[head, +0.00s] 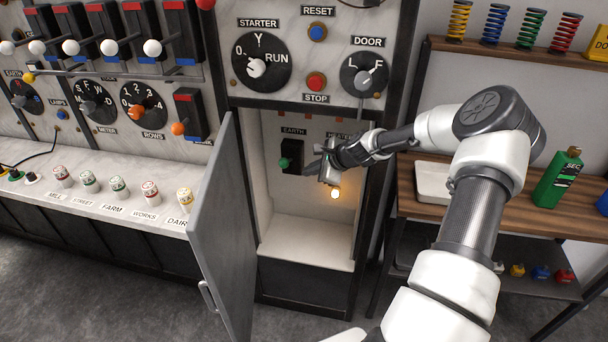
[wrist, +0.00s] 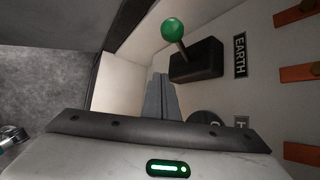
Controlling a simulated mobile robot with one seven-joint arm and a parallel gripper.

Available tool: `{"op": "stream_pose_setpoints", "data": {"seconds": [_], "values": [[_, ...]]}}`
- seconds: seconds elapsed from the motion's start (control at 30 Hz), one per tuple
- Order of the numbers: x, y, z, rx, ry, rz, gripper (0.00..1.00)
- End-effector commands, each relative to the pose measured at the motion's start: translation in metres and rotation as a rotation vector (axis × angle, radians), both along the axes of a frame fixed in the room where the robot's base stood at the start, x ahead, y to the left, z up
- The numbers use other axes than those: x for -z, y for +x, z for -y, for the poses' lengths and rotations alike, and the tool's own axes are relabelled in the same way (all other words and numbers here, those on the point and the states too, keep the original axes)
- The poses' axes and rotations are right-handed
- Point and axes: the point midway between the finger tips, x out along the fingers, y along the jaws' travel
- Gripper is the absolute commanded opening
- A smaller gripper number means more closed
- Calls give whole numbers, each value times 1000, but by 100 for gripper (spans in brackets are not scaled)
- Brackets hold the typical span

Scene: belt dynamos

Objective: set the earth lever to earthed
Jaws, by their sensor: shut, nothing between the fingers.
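The earth lever has a green ball knob (head: 284,162) on a short stem from a black block (head: 294,155), under the EARTH label inside the open cabinet. In the wrist view the green knob (wrist: 172,28) and its black block (wrist: 196,62) show at the top, beside the EARTH label (wrist: 240,55). The stem sticks out from the block; I cannot tell which setting it marks. My gripper (head: 308,168) is inside the cabinet, just right of the lever, apart from the knob. Its fingers (wrist: 162,96) are together and empty.
The grey cabinet door (head: 222,230) stands open at the left of the opening. A glowing lamp (head: 335,194) is below my gripper, under the HEATER label (head: 339,136), partly hidden by my gripper. The cabinet's pale floor (head: 305,245) is clear. A wooden shelf (head: 475,195) stands to the right.

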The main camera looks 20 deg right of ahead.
Motion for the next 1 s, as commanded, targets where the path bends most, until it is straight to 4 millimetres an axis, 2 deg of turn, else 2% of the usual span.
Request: {"op": "stream_pose_setpoints", "data": {"seconds": [0.03, 0.1, 0.33, 0.5, 1.0], "values": [[-13, -6, 4, -1, -2, 1, 0], [-24, -15, 10, -1, -1, 0, 0], [-49, -33, 22, -3, 1, 0, 0], [-54, -37, 24, -4, 1, -1, 0], [-55, -38, 23, -9, -3, -2, 0]]}}
